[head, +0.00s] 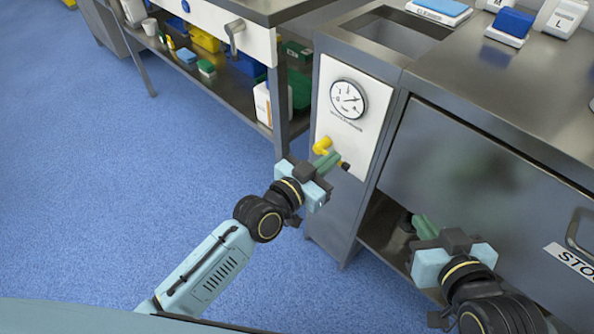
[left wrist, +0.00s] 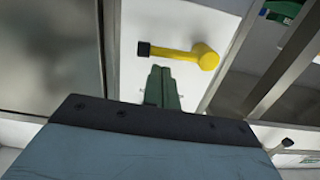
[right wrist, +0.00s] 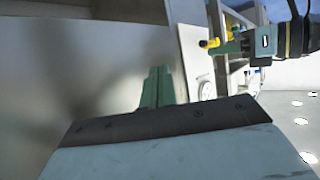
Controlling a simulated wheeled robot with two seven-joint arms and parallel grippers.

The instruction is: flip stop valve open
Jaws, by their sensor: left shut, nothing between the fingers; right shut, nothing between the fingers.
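The stop valve is a yellow lever with a black tip (head: 322,146) on a white panel below a round gauge (head: 348,99). In the left wrist view the yellow lever (left wrist: 180,54) lies roughly level, its round hub at right and black tip at left. My left gripper (head: 331,161) is shut and empty, its green fingers close to the lever and partly covering it in the head view; contact cannot be told. The right wrist view also shows the lever (right wrist: 210,43) beside the left gripper (right wrist: 230,47). My right gripper (head: 424,227) is shut and empty, in front of the steel cabinet.
The white panel (head: 374,150) is on the steel cabinet's left end. A drawer front with a handle (head: 580,232) is at the right. A bench with a shelf (head: 228,92) of bottles and boxes stands behind left. Blue floor (head: 120,190) is clear at left.

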